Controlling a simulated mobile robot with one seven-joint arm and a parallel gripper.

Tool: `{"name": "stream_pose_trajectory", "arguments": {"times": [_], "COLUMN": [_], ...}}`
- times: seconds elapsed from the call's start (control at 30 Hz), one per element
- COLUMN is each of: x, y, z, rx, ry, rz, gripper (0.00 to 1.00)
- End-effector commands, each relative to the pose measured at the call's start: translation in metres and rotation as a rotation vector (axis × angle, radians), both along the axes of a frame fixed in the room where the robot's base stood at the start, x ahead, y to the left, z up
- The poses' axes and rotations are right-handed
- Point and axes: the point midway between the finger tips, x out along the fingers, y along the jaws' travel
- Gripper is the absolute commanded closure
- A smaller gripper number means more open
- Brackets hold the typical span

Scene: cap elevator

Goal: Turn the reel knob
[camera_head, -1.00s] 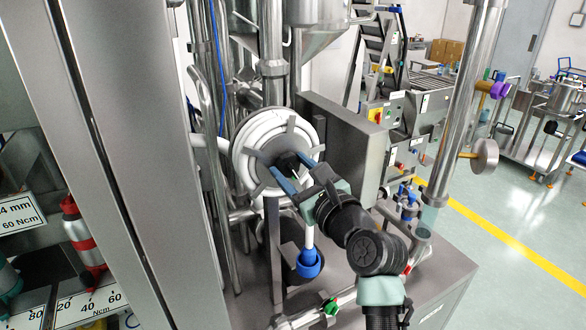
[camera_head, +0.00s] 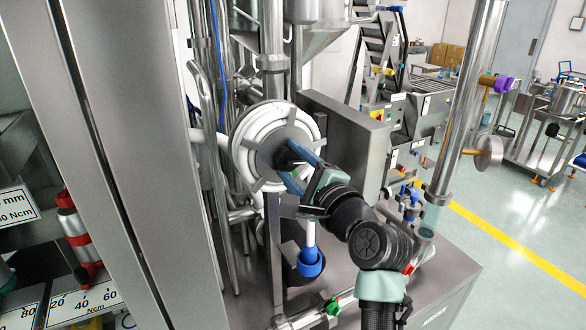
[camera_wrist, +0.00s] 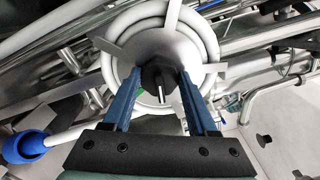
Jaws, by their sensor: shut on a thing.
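The reel (camera_head: 240,160) carries coils of white hose and has grey spokes radiating from a grey hub. It faces my arm in the head view, and it fills the upper middle of the wrist view (camera_wrist: 112,75). The black reel knob (camera_wrist: 158,74) sticks out from the hub's centre. My gripper (camera_head: 290,164) has its blue fingers on either side of the knob and is shut on it. In the wrist view the knob sits between the fingertips (camera_wrist: 158,82). In the head view the fingers and wrist hide most of the knob.
A grey box panel (camera_head: 350,145) stands right behind the reel. A blue hose end (camera_head: 309,262) hangs below it. Steel pipes (camera_head: 208,120) run close on the left. A steel column (camera_head: 460,110) stands to the right, with open floor beyond.

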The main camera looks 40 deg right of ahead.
Motion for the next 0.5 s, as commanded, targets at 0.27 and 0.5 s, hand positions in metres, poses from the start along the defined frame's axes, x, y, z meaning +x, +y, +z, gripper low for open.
{"name": "stream_pose_trajectory", "arguments": {"times": [0.27, 0.5], "x": [0.0002, 0.0001], "y": [0.0006, 0.0002], "z": [-0.0043, -0.0054], "rx": [-0.258, -0.479], "ry": [0.062, 0.117], "rz": [0.001, 0.001], "gripper": [0.97, 0.97]}}
